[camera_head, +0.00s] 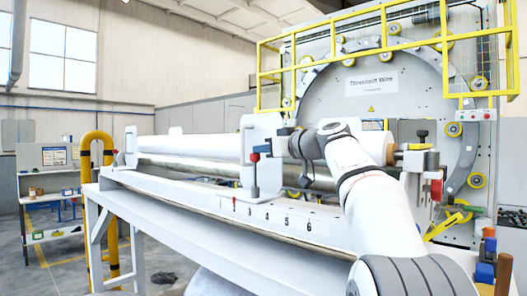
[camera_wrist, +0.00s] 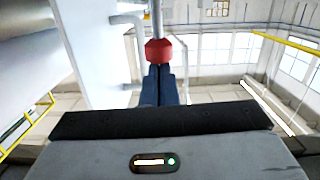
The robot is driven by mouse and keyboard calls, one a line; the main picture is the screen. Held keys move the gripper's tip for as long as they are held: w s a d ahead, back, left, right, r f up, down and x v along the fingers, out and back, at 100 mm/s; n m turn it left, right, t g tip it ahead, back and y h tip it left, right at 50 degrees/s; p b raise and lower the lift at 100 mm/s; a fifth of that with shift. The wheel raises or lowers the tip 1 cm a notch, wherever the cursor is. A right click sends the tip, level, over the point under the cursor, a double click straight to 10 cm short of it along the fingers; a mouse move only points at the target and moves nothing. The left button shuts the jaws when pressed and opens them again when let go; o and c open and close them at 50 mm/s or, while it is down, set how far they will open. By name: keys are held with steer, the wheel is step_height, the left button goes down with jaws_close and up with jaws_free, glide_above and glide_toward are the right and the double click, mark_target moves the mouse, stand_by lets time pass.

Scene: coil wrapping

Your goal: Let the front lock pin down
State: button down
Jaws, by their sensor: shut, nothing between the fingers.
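A lock pin with a red knob (camera_head: 254,158) stands upright on the near white end plate of the long bench. Its thin rod runs down to a foot on the bench edge. The red knob also shows in the wrist view (camera_wrist: 159,50), with a pale rod beyond it. My gripper (camera_head: 268,149) is beside the knob, on its right in the head view. In the wrist view, my gripper's dark fingers (camera_wrist: 160,85) are together, with their tips right at the knob. I cannot tell whether they touch it. Nothing is held.
A white bench (camera_head: 180,190) carries long rollers and the numbers 3 to 6 along its edge. A far white plate (camera_head: 131,146) has another red knob (camera_head: 115,152). A large ring machine (camera_head: 375,100) with yellow rails stands behind. A yellow post (camera_head: 110,210) stands left of the bench.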

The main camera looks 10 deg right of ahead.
step_height(320, 180, down, 2)
steer(key=shift+f+b, duration=0.1)
steer(key=shift+b, duration=0.75)
steer(key=s+d+r, duration=0.5)
steer(key=s+d, duration=0.1)
steer(key=s, duration=0.2)
steer(key=shift+s+r+b, duration=0.15)
steer(key=shift+s+b, duration=0.2)
steer(key=shift+b, duration=0.1)
